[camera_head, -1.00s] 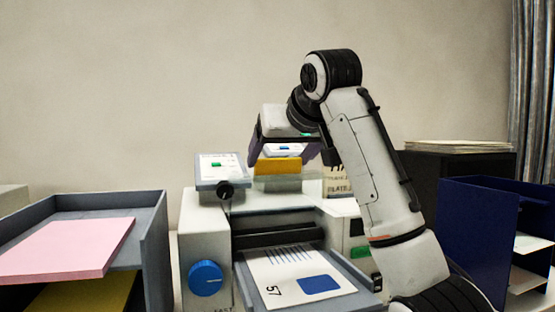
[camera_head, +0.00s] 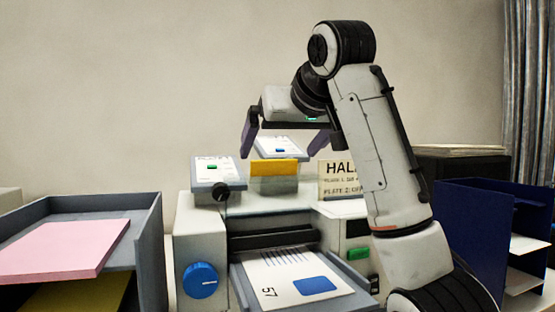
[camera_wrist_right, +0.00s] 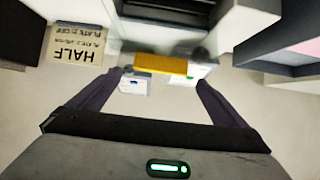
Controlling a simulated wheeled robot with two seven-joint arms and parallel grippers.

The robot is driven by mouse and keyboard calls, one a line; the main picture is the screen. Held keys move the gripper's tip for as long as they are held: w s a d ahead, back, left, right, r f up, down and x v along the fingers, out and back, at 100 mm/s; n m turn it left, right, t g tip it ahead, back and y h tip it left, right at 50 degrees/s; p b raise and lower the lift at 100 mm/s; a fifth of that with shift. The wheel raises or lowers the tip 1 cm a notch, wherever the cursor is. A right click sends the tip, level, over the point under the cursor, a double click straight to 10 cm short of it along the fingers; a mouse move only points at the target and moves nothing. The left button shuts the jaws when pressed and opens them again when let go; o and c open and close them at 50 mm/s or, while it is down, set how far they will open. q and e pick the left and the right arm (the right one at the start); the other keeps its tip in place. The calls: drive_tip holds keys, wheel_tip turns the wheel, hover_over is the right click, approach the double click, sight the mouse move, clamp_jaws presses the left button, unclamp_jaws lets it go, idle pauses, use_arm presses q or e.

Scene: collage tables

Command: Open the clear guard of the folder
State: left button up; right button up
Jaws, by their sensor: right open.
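The folder (camera_head: 199,240) is a pale machine with a blue knob, in the middle of the head view. A yellow bar (camera_head: 273,168) stands at its top rear; it also shows in the wrist view (camera_wrist_right: 160,64). The clear guard is hard to make out; I cannot tell its angle. My right gripper (camera_head: 281,146) is open and empty, above and around the level of the yellow bar. In the wrist view its fingers (camera_wrist_right: 159,79) lie on either side of the bar, apart from it. My left gripper is not in view.
Two small tilted panels (camera_head: 218,170) (camera_head: 279,147) stand by the bar. A sign reading HALF (camera_head: 341,180) stands to the right. A printed sheet (camera_head: 290,276) lies on the front tray. A grey tray with pink paper (camera_head: 65,248) is left, a blue rack (camera_head: 470,230) right.

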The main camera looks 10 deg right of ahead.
drive_tip(key=v, duration=0.6)
drive_tip(key=shift+b, duration=0.45)
